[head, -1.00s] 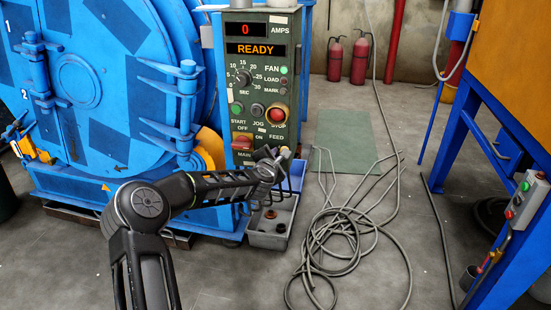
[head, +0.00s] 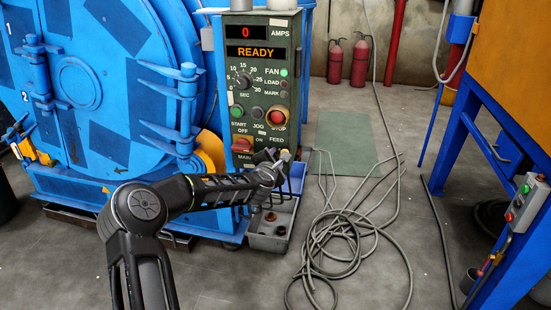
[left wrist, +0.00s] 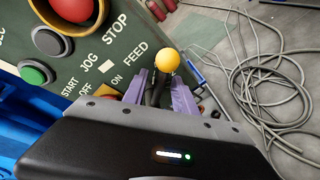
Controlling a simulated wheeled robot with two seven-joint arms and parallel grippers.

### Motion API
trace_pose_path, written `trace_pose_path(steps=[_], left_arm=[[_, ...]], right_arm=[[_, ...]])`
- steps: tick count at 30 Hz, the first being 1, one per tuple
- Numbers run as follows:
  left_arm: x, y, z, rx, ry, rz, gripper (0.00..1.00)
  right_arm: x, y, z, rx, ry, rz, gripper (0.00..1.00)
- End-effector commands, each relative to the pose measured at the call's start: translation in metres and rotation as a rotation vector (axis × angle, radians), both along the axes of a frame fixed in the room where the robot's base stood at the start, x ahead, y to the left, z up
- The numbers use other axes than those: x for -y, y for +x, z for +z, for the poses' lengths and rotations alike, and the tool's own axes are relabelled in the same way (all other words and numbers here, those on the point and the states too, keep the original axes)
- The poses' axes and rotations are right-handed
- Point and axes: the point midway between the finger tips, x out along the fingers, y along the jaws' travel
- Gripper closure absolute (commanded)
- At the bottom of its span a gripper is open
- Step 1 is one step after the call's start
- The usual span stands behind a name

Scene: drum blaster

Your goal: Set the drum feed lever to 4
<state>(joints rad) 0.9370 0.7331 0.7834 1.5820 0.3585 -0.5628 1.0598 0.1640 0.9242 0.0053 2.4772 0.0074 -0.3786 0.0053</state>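The feed lever shows in the left wrist view as a yellow ball knob (left wrist: 167,60) on a dark stem, beside the FEED label on the green control panel (left wrist: 100,45). My left gripper (left wrist: 158,92) has its two purple fingers on either side of the stem, below the knob. Gaps seem to show between fingers and stem, so it looks open around the lever. In the head view, my left gripper (head: 274,160) is at the panel's lower right and largely hides the lever. The lever's scale numbers cannot be read. My right gripper is not in view.
The panel (head: 258,125) reads 0 AMPS and READY; its red stop button (head: 277,117) is above the gripper. The blue drum machine (head: 100,90) stands left. A grey tray (head: 270,238) is below, and loose cables (head: 345,240) lie on the floor to the right.

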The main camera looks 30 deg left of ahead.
Motion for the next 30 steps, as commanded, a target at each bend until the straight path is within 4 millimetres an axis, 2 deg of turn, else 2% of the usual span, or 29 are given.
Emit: trace_pose_path(steps=[13, 18, 30], left_arm=[[0.022, -0.057, 0.018, -0.001, 0.001, 0.001, 0.67], [0.025, -0.064, 0.019, 0.001, 0.0, 0.001, 0.67], [0.025, -0.063, 0.019, 0.0, -0.001, 0.0, 0.67]], right_arm=[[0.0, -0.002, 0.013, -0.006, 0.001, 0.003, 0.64], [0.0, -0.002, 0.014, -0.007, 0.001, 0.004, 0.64], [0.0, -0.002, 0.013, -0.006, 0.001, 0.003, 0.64]])
